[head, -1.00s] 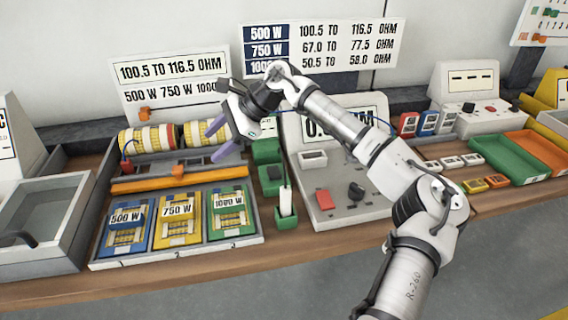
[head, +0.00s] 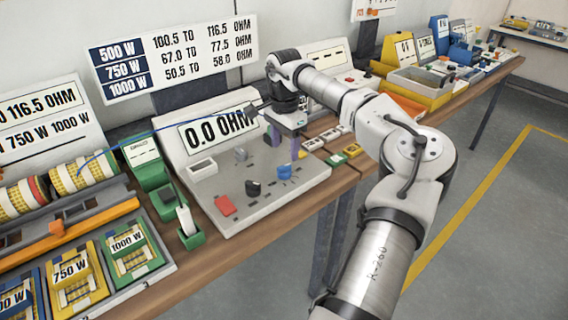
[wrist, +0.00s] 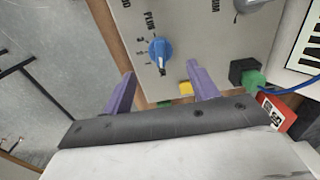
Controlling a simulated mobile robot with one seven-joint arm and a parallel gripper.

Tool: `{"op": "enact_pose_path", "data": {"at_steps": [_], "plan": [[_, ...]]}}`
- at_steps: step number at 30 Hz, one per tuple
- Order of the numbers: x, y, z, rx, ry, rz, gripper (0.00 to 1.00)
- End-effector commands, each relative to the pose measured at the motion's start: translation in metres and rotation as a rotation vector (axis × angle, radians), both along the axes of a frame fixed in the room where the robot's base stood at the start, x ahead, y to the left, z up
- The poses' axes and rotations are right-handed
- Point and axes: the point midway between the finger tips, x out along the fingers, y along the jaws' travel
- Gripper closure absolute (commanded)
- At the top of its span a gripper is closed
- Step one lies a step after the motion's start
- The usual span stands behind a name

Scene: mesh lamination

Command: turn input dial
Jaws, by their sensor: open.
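The meter console (head: 205,184) reads 0.0 OHM in the head view. Its sloped top carries a blue dial (head: 285,172), a black knob (head: 254,188) and a grey knob (head: 240,154). In the wrist view the blue dial (wrist: 160,50) has a white pointer mark and small numbers beside it; I cannot read a label naming it as input. My gripper (head: 286,143) is over the right part of the console, behind the blue dial in the head view. In the wrist view its purple fingers (wrist: 162,72) are spread and empty, with the blue dial just beyond their tips, apart from them.
A red button (head: 226,205) and a white socket (head: 201,167) are also on the console. A green holder (head: 190,238) stands at its left, near labelled resistor trays (head: 127,250). A blue wire (head: 150,129) runs towards my gripper. Small coloured blocks (head: 337,159) lie to the right.

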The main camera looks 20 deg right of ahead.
Motion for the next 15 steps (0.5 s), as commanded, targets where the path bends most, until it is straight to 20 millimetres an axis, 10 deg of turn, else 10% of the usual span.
{"op": "enact_pose_path", "data": {"at_steps": [15], "plan": [[0.000, 0.001, -0.072, 0.001, -0.001, 0.000, 0.41]]}}
